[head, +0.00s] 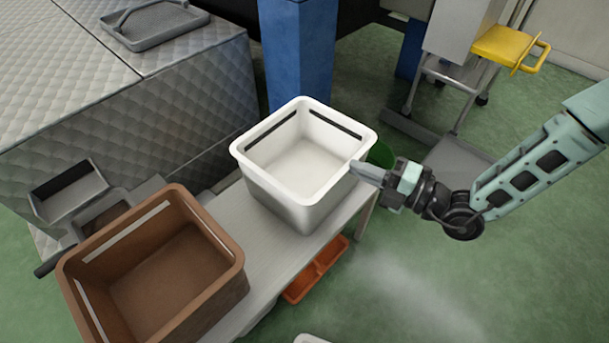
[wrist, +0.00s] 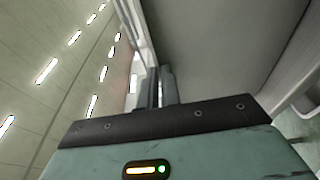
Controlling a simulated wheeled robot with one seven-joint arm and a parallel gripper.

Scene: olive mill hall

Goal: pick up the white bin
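The white bin (head: 296,205) is a square, open, empty tub with dark slots below its rim. It stands upright on a narrow pale bench. My gripper (head: 359,169) is at the right corner of its rim, coming in from the right. In the wrist view the two fingers (wrist: 158,88) are close together, and the bin's pale rim runs down to them, with the grey bin wall (wrist: 215,45) on the right. The gripper looks shut on the rim. The fingertips' contact is partly hidden.
A brown bin (head: 235,285) stands on the bench (head: 258,252) to the left. An orange tray (head: 318,268) is low beside the bench. A blue post (head: 299,50) rises behind the white bin. A stepped trolley with a yellow tray (head: 507,46) stands at back right. Green floor is clear at lower right.

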